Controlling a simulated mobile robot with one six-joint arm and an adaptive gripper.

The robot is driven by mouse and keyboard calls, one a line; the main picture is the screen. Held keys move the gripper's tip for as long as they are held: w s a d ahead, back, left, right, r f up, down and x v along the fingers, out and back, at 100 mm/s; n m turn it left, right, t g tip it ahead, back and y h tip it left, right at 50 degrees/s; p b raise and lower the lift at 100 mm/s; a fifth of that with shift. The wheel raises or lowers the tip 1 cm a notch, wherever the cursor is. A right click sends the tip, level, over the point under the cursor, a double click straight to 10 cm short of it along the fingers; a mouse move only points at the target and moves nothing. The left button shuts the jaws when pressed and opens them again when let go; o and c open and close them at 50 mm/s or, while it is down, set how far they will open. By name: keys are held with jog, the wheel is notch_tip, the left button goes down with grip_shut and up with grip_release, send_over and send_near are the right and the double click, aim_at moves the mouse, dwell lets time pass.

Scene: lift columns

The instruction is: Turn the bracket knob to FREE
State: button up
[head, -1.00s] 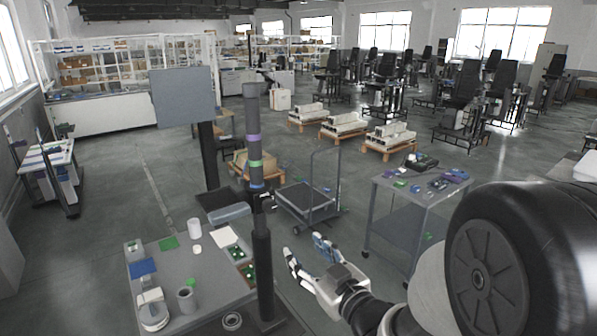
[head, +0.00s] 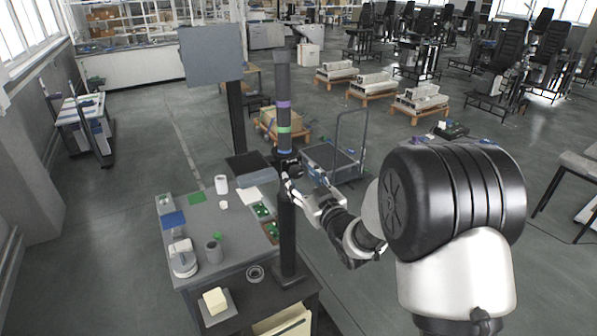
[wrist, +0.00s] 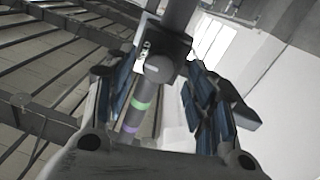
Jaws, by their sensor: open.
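The dark bracket (wrist: 172,45) clasps the column in the wrist view. Its round grey knob (wrist: 158,68) faces me, between the finger lines; its marking is not readable. My gripper (head: 303,178) is open at bracket height, just right of the column. In the wrist view its blue-padded fingers (wrist: 160,95) spread either side of the knob and banded tube. I cannot tell whether they touch the knob.
A grey panel (head: 211,55) on a post stands behind. A cart (head: 330,160) is behind my gripper.

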jog(key=shift+x, duration=1.1)
jog(key=shift+c, duration=0.5)
jog(key=c, duration=1)
